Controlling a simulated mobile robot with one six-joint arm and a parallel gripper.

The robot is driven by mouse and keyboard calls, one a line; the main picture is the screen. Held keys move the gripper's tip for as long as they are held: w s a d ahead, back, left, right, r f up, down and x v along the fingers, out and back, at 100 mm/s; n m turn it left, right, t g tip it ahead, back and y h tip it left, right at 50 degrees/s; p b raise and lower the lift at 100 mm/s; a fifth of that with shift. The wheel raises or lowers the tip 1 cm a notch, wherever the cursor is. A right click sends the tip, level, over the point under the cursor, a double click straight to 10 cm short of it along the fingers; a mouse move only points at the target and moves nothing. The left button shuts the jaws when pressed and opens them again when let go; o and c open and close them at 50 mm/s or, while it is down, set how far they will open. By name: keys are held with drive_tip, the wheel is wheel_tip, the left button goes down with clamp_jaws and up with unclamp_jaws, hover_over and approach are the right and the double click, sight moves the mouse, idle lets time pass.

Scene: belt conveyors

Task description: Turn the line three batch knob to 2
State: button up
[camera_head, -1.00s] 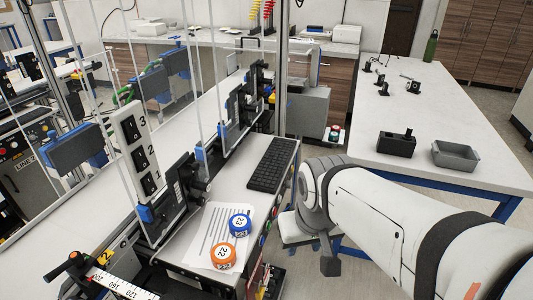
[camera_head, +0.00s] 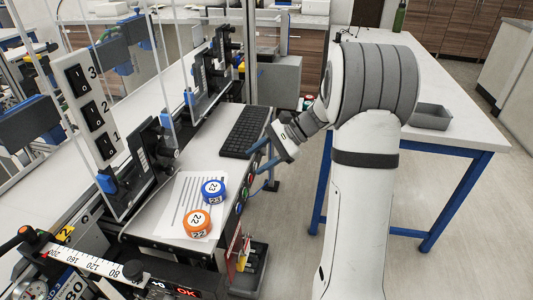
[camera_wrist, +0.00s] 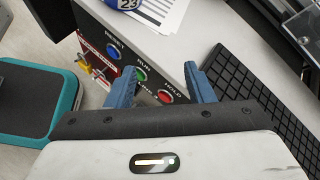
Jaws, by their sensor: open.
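I cannot make out the line three batch knob in either view. The front control panel below the keyboard shows in the wrist view with a blue RESET button (camera_wrist: 112,50), a green RUN button (camera_wrist: 140,74) and a red HOLD button (camera_wrist: 166,96). My gripper (camera_head: 257,160) is open and empty at the panel's right end in the head view. In the wrist view its blue fingers (camera_wrist: 160,80) frame the lower part of the panel near the HOLD button; contact cannot be told. Part of the panel is hidden behind the fingers.
A numbered switch plate (camera_head: 91,107) stands left.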

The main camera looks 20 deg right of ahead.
sight(264, 151)
drive_tip(key=w+d+f+m+t+y+b, duration=0.45)
drive_tip(key=w+d+f+m+t, duration=0.35)
drive_tip(key=w+d+f, duration=0.55)
drive_tip(key=shift+g, duration=0.4)
drive_tip(key=a, duration=0.1)
drive_tip(key=w+a+r, duration=0.1)
drive_tip(key=a, duration=0.1)
drive_tip(key=w+a+r+p, duration=0.1)
drive_tip(key=a, duration=0.1)
drive_tip(key=shift+c, duration=0.2)
drive_tip(key=shift+f, duration=0.1)
drive_tip(key=c, duration=1)
